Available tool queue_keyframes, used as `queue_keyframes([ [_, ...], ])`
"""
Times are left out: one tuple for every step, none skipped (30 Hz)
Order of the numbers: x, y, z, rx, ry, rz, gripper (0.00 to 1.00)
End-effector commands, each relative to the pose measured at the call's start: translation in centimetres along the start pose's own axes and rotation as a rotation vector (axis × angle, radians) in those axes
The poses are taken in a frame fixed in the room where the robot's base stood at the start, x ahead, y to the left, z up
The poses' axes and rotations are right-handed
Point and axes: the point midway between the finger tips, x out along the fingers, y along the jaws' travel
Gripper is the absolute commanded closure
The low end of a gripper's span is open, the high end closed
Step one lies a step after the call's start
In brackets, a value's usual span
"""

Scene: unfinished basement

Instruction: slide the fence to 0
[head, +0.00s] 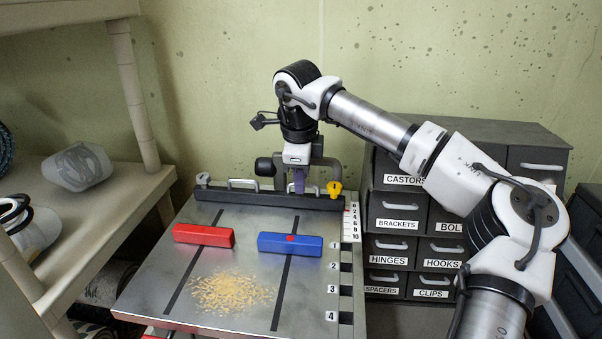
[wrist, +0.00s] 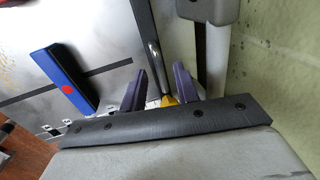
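The fence (head: 250,198) is a long dark bar across the back of the grey metal table (head: 190,305), with thin metal handle rails on top. A yellow knob (head: 334,188) is at its right end and a pale knob at its left. A small red mark (head: 347,210) sits near the top, low-number end of the white scale (head: 354,226); its exact reading is too small to tell. My gripper (head: 298,184) is over the fence's right part. In the wrist view, its purple fingers (wrist: 159,88) are apart, with a silver handle rail (wrist: 154,66) between them. Contact is unclear.
A red block (head: 203,235) and a blue block (head: 290,244) lie on the table in front of the fence, with sawdust (head: 232,292) nearer. Labelled drawers (head: 398,220) stand at right, beige shelves (head: 85,165) at left, and a wall is close behind.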

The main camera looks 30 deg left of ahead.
Motion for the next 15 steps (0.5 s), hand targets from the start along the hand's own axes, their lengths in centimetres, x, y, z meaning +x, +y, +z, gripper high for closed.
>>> queue_keyframes([
  [0.10, 0.00, -0.01, 0.000, 0.000, 0.000, 0.69],
  [0.13, 0.00, -0.01, 0.000, 0.000, 0.000, 0.69],
  [0.15, 0.00, -0.01, 0.000, 0.000, 0.000, 0.69],
  [0.15, 0.00, -0.02, 0.000, 0.000, 0.000, 0.69],
  [0.14, 0.00, -0.02, 0.000, 0.000, 0.000, 0.69],
  [0.13, 0.00, -0.02, 0.001, 0.000, 0.000, 0.69],
  [0.13, 0.00, -0.02, 0.001, 0.000, 0.000, 0.69],
  [0.12, 0.00, -0.02, 0.001, 0.000, 0.000, 0.71],
  [0.12, 0.00, -0.02, 0.001, 0.000, 0.000, 0.76],
  [0.11, 0.00, -0.02, 0.001, 0.000, 0.000, 0.80],
  [0.11, -0.01, -0.02, 0.001, 0.000, 0.000, 0.84],
  [0.10, -0.01, -0.02, 0.001, 0.000, 0.000, 0.89],
  [0.10, -0.01, -0.02, 0.001, 0.000, 0.000, 0.93],
  [0.09, -0.01, -0.02, 0.001, 0.000, 0.000, 0.97],
  [0.09, -0.01, -0.02, 0.001, 0.000, 0.000, 1.00],
])
